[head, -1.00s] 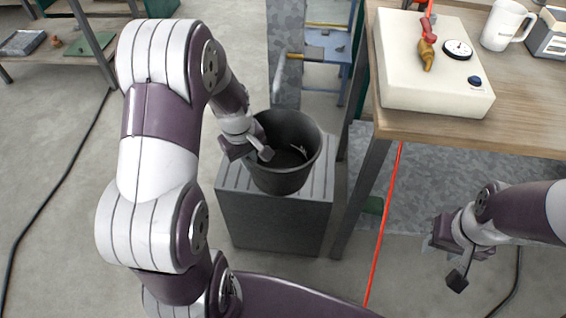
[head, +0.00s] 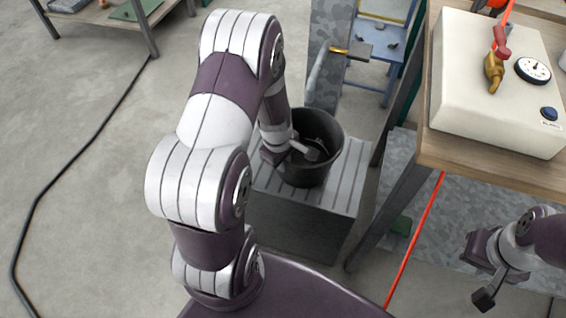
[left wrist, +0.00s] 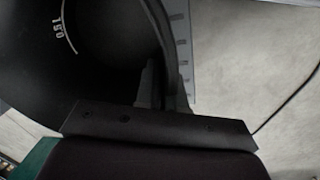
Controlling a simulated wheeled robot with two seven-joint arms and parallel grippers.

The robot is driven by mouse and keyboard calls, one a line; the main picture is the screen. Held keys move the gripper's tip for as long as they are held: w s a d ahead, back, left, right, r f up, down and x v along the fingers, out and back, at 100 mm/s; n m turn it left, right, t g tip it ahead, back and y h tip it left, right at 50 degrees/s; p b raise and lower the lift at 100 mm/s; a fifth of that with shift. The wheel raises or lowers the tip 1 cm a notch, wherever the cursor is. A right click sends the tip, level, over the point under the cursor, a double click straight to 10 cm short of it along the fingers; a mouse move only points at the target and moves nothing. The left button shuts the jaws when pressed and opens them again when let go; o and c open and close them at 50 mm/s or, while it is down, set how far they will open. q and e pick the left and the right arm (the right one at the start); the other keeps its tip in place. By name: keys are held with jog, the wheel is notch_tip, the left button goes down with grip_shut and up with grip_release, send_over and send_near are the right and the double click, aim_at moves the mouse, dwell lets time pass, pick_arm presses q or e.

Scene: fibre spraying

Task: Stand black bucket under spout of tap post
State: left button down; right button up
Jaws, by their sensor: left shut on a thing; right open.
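The black bucket (head: 322,164) is upright over the slatted top of a grey block (head: 335,205); I cannot tell if it rests there or hangs just above. My left gripper (head: 294,152) is shut on the bucket's left wall. In the left wrist view, the bucket's dark inside (left wrist: 100,60) shows a white scale mark, with a finger against the wall. The tap post (head: 332,30) stands behind the bucket, with a brass tap (head: 353,51) and a grey spout (head: 317,72). The spout's end appears behind the bucket's rim. My right gripper (head: 488,283) is open and empty.
A wooden bench (head: 450,155) at right carries a cream box (head: 480,110) with a gauge. A red line (head: 415,240) runs down beside the bench leg. A blue stand (head: 385,40) is behind the post. A black cable (head: 75,160) crosses the open floor at left.

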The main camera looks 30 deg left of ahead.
pick_arm(q)
jog(key=shift+f, duration=0.1)
jog(key=c, duration=1.2)
grip_release()
jog(key=shift+c, duration=0.2)
notch_tip(320, 180, up, 13)
jog(key=s+p, duration=0.2)
jog(key=p, duration=0.3)
jog(key=s+d+r+m, duration=0.5)
jog(key=d+m, duration=0.4)
jog(key=m, duration=0.7)
jog(key=shift+s+d+r+m+b, duration=0.15)
jog(key=shift+s+r+m+b, duration=0.15)
jog(key=shift+s, duration=0.35)
